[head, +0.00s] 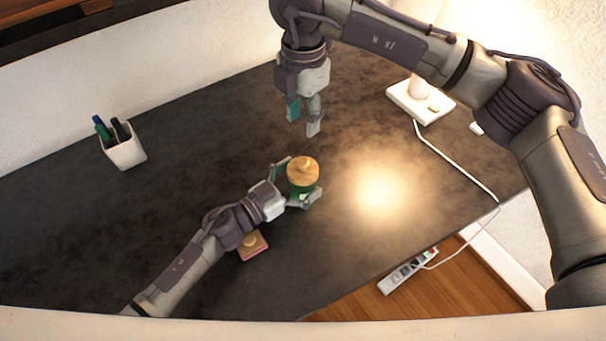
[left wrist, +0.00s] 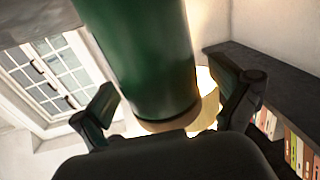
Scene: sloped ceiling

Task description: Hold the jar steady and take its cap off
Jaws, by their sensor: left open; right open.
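The green jar (head: 301,189) stands upright on the dark table with a round wooden cap (head: 302,170) on top. My left gripper (head: 297,184) is low at the jar, with its open fingers on either side of it. In the left wrist view the green jar (left wrist: 146,62) fills the space between the open fingers; gaps show beside it, and contact cannot be told. My right gripper (head: 304,118) hangs open and empty above the table, behind the jar and apart from the cap.
A white cup with pens (head: 124,150) stands at the left. A white lamp base (head: 420,103) with a cable is at the back right. A power strip (head: 408,270) lies beyond the table edge.

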